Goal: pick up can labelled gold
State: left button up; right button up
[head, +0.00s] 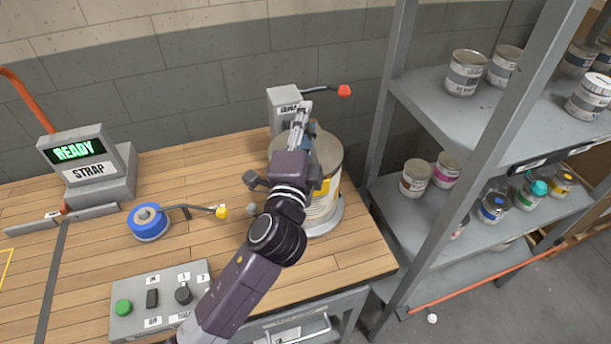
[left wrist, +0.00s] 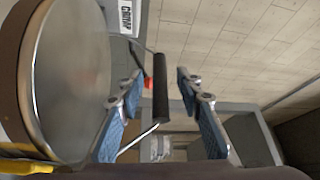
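A large metal can (head: 329,170) with a yellow label patch stands upright on a round grey base at the back right of the bench. I cannot read "gold" on it. Its flat lid (left wrist: 72,75) fills the left of the left wrist view. My left gripper (head: 302,112) is over the can, and my arm hides part of it. In the left wrist view the blue-padded fingers (left wrist: 160,88) are apart, on either side of a black handle grip (left wrist: 160,98) on a wire bail. Contact with the grip is not visible. My right gripper is out of view.
A grey box (head: 284,97) with a red-tipped lever stands behind the can. A metal shelf rack (head: 455,110) with several smaller cans stands at right.

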pick_arm(q)
jog(key=shift+c, duration=0.5)
grip_shut()
jog(key=shift+r, duration=0.1)
